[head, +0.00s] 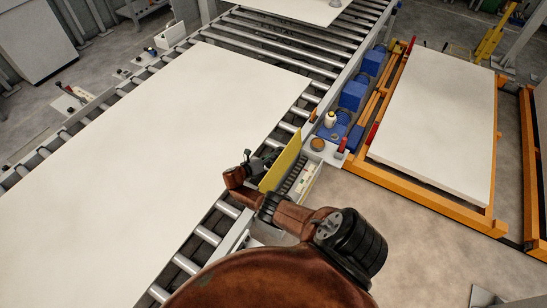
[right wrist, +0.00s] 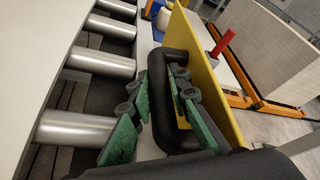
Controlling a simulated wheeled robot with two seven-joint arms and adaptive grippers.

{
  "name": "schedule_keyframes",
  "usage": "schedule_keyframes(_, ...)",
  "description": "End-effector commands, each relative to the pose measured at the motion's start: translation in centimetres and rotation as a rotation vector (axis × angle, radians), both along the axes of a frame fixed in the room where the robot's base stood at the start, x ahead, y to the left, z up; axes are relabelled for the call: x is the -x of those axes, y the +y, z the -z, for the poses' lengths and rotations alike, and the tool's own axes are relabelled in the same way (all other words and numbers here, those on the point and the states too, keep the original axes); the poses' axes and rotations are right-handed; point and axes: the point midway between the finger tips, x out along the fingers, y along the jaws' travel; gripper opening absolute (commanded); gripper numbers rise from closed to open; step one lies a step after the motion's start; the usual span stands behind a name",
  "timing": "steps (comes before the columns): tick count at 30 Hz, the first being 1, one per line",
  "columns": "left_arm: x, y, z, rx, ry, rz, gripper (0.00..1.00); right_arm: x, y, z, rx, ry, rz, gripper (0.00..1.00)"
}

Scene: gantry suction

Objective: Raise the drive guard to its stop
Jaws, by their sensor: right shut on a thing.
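The drive guard (head: 281,163) is a yellow panel beside the roller conveyor. In the head view it stands steeply on edge, with the open drive housing (head: 303,181) showing to its right. In the right wrist view the yellow guard (right wrist: 208,70) carries a black U-shaped handle (right wrist: 157,75). My right gripper (head: 258,162) is at the guard's left side. In the right wrist view my right gripper (right wrist: 163,88) has its green-padded fingers on either side of the handle bar, shut on it. My left gripper is not in view.
A large pale board (head: 150,150) lies on the conveyor left of my right arm. Blue motors (head: 353,95) line the conveyor's right side. A white bottle (head: 330,119) and a red-handled item (head: 342,147) stand just beyond the guard. An orange frame (head: 425,203) holds pale boards at right.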

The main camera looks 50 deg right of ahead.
Motion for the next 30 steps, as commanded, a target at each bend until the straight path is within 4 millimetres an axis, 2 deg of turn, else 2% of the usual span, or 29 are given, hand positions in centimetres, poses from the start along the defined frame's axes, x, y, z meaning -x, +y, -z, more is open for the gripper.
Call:
schedule_keyframes(8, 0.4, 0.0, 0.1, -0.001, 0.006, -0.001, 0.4, 0.0, 0.4, 0.5, -0.01, 0.001, -0.002, 0.0)
schedule_keyframes(9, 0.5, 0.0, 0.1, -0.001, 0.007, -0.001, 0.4, 0.0, 0.4, 0.5, -0.01, 0.001, -0.002, 0.17)
schedule_keyframes(12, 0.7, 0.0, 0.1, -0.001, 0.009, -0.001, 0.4, -0.1, 0.4, 0.5, -0.009, 0.002, -0.002, 0.24)
schedule_keyframes(22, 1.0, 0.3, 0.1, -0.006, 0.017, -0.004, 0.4, -0.3, 0.5, 0.3, -0.007, 0.003, -0.005, 0.24)
schedule_keyframes(26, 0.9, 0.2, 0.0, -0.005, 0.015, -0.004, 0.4, -0.5, 1.6, 0.0, -0.007, 0.001, -0.009, 0.24)
schedule_keyframes(30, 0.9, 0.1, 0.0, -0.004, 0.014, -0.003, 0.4, -0.5, 3.9, -0.7, -0.009, -0.002, -0.013, 0.24)
